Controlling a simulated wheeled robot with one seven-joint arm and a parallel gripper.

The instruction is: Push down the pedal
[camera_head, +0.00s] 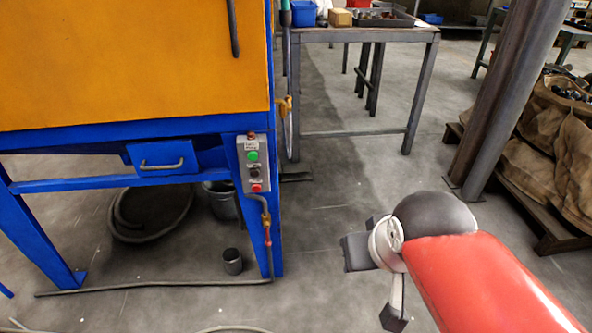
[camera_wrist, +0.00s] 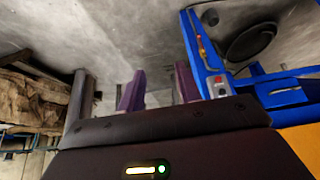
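I cannot make out a pedal for certain. A dark flat piece (camera_head: 296,177) lies on the floor behind the machine's right front leg, too small and too hidden to identify. My gripper (camera_wrist: 160,88) shows two purple fingers standing apart with nothing between them in the wrist view. In the head view my arm reaches in from the lower right, above the floor to the right of the blue drum blaster (camera_head: 70,185).
A control box (camera_head: 254,165) with buttons is on the machine's right leg; a hose (camera_head: 150,284) runs along the floor below. A small can (camera_head: 233,262) stands there. A metal table (camera_head: 365,36) is behind, a post (camera_head: 505,95) and sacks (camera_head: 555,125) at right. Floor between is clear.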

